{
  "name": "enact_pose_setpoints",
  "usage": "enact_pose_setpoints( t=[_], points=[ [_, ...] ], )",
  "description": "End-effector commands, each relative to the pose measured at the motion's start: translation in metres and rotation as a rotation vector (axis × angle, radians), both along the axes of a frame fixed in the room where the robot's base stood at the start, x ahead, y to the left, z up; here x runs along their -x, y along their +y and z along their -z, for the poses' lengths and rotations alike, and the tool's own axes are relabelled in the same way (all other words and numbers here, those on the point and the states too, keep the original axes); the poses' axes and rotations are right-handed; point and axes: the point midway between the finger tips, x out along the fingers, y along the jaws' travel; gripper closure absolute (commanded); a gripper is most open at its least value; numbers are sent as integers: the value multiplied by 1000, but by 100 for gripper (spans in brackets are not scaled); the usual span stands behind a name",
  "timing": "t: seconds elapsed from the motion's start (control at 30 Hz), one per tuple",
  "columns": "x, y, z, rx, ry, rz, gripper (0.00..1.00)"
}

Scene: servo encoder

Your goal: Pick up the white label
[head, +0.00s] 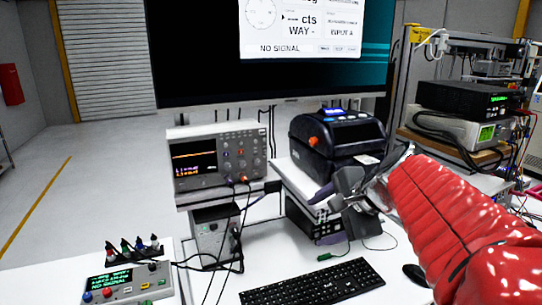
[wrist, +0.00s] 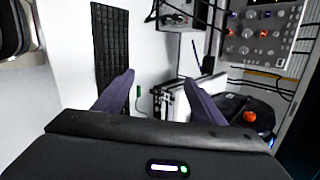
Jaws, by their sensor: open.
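A small white patch (head: 368,159), which looks like the white label, shows at the lower front of the black label printer (head: 335,135). My gripper (head: 345,203) is open in front of the printer's stand, below and a little left of the patch. Nothing shows between its fingers. In the wrist view my gripper (wrist: 160,84) has both fingers spread apart, and the printer (wrist: 232,104) with its orange knob lies beyond the right finger. I cannot make out the label in the wrist view.
An oscilloscope (head: 220,155) stands left of the printer, with a large monitor (head: 200,60) above. A keyboard (head: 313,283) lies on the white desk below my gripper. Cables hang near the oscilloscope. Stacked instruments (head: 465,100) stand at the right.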

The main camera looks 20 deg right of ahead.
Motion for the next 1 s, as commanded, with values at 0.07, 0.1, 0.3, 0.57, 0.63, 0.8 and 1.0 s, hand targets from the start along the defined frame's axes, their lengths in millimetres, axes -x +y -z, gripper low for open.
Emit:
enact_pose_setpoints(
  t=[0.07,0.1,0.3,0.57,0.63,0.8,1.0],
  points=[
    [-6,-23,-7,-90,-18,101,36],
    [-7,-32,-10,-142,-27,148,36],
    [-10,-76,-29,-415,-76,371,36],
    [-4,-142,-57,-768,-166,621,36],
    [1,-161,-66,-863,-197,681,36],
    [14,-204,-86,-1066,-269,791,36],
    [25,-228,-98,-1189,-317,844,36]
  ],
)
